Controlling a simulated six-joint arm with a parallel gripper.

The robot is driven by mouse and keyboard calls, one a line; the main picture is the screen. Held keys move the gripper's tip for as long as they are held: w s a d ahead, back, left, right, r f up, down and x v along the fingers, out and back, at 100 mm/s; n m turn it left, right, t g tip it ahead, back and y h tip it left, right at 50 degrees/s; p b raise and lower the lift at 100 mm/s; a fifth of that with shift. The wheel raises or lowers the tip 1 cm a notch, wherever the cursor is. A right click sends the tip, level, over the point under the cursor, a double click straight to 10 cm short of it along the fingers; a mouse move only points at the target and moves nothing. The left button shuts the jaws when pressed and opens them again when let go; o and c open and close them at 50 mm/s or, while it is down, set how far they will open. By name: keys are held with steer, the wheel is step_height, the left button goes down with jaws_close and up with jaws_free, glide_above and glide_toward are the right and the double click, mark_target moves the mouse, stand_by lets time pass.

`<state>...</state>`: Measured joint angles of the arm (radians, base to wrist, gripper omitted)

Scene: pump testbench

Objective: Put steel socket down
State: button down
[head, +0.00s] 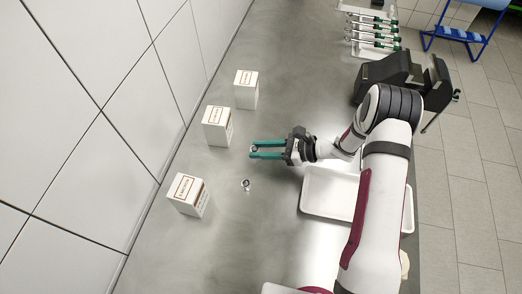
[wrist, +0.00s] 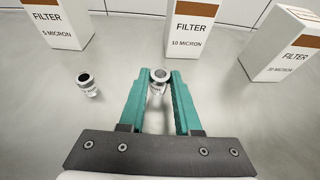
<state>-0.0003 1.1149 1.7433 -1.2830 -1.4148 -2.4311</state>
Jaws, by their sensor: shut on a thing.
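My gripper (head: 252,150) has two green fingers, shut on a small steel socket (wrist: 159,77) between the fingertips. The socket is upright, with its round opening facing up and a label on its side. It is in front of the box marked 10 micron (wrist: 190,38). I cannot tell whether its base touches the bench. A second, similar steel socket (wrist: 87,84) stands on the bench to the left in the wrist view, in front of the box marked 5 micron (wrist: 58,22). In the head view this second socket (head: 246,185) is below my fingers.
A third filter box (wrist: 285,45), marked 20 micron, stands at the right in the wrist view. A white tray (head: 306,205) lies under my arm. Green-handled tools (head: 376,31) lie on a rack at the far end.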

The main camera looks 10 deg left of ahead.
steer(key=shift+f, duration=0.7)
steer(key=shift+f, duration=0.15)
steer(key=c, duration=0.6)
jaws_free()
